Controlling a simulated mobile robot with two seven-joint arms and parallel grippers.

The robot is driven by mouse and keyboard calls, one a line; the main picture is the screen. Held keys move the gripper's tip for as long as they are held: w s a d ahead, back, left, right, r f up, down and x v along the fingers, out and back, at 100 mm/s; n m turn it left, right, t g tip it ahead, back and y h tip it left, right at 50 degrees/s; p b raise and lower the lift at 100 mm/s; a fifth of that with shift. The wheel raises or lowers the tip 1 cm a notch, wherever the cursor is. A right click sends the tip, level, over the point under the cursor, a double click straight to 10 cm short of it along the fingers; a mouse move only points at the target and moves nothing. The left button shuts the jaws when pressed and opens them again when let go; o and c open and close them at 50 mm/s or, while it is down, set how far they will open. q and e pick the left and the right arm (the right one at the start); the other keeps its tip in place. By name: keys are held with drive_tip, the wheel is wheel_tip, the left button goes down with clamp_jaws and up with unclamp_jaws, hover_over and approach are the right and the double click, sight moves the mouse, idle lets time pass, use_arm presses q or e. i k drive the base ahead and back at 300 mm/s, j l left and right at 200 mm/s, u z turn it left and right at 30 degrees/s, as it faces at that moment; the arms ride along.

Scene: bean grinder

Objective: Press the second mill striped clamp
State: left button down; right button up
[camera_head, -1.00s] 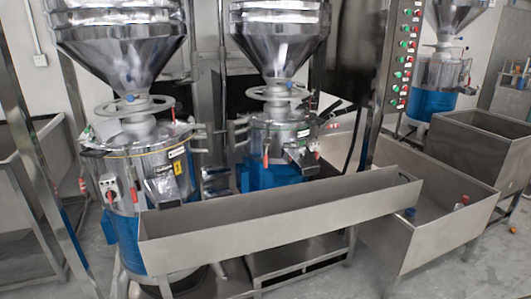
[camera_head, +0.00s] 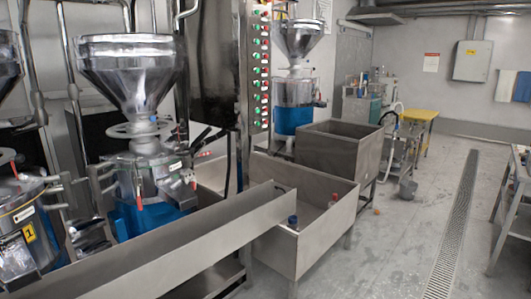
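A steel mill with a blue base (camera_head: 145,185) and a funnel hopper (camera_head: 130,70) stands left of centre. It has red-handled clamps on its body; one red handle (camera_head: 138,190) hangs at its front and another (camera_head: 193,181) at its right side. I cannot make out which one is striped. A nearer mill with a yellow label marked 1 (camera_head: 28,232) is cut off at the left edge. A third mill (camera_head: 294,90) with a blue base stands farther back. Neither of my grippers is in view.
A long steel trough (camera_head: 190,245) runs in front of the mills into a steel bin (camera_head: 310,240) holding small bottles. Another bin (camera_head: 340,150) stands behind. A control column with buttons (camera_head: 258,75) rises at centre. Open floor (camera_head: 400,240) with a drain grate lies right; a table (camera_head: 515,200) stands at the right edge.

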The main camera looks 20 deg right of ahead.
sight(208, 152)
drive_tip(key=z, duration=0.3)
drive_tip(key=i+l+z, duration=0.2)
drive_tip(key=i+l, duration=1.75)
